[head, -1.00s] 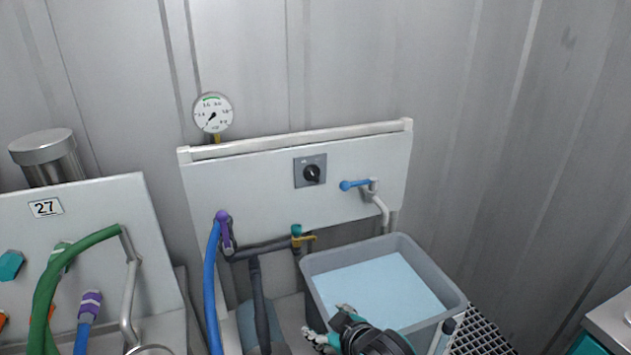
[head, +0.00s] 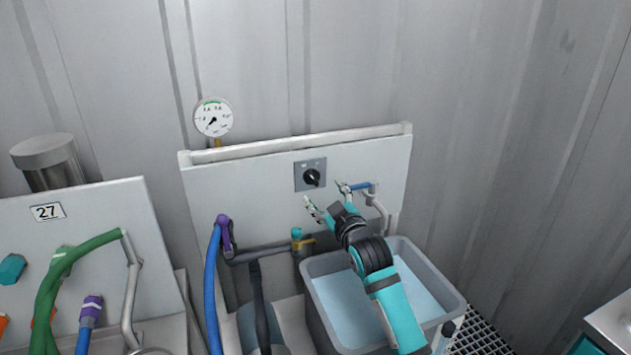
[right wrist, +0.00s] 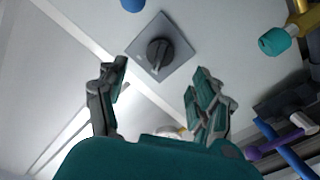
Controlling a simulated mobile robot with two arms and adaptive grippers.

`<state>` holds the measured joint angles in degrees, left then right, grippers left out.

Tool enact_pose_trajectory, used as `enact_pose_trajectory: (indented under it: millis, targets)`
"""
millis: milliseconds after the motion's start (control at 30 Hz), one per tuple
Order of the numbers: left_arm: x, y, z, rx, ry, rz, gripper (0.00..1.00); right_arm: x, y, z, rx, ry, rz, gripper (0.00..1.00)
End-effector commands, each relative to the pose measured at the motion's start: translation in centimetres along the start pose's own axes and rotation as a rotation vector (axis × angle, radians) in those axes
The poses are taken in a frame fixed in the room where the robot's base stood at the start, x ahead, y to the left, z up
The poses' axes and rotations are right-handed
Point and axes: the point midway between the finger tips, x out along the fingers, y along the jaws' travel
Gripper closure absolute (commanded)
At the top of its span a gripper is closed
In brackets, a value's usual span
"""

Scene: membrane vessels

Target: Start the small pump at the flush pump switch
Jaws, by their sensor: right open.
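The flush pump switch (head: 311,176) is a black rotary knob on a square grey plate, fixed to the upright white panel. In the right wrist view the switch (right wrist: 158,55) lies beyond the fingertips, between them in the picture. My right gripper (head: 323,194) is open and empty, just below the switch in the head view. Its two fingers (right wrist: 160,72) stand spread in the right wrist view, apart from the knob. The knob's marks are too small to read. My left gripper is not in view.
A blue-handled tap (head: 360,186) is close to the right of my fingers. Below are a grey tub (head: 455,300) of water and a teal-and-yellow valve (head: 297,240). A gauge (head: 213,117) and a purple-ended blue hose (head: 212,270) are left.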

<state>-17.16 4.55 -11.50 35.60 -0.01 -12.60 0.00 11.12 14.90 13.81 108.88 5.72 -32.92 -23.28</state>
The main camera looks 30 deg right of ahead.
Motion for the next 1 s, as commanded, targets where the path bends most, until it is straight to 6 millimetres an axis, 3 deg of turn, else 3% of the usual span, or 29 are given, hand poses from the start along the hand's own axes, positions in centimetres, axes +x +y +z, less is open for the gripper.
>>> enact_pose_trajectory:
  millis: [100, 333, 500, 767, 1000]
  targets:
    - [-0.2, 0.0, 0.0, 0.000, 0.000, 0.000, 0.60, 2.7, 0.0, -0.1, 0.001, 0.000, -0.001, 0.33]
    - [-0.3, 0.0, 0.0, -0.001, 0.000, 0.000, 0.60, 6.2, 0.0, 0.0, 0.000, -0.001, -0.001, 0.33]
    - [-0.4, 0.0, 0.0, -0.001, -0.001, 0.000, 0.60, 7.3, -0.1, 0.0, -0.001, -0.002, -0.002, 0.33]
    - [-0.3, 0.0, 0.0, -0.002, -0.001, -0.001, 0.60, 7.5, -0.1, 0.0, -0.001, -0.001, -0.001, 0.33]
    - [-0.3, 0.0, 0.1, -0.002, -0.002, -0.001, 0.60, 7.4, -0.1, 0.0, -0.001, -0.001, -0.001, 0.61]
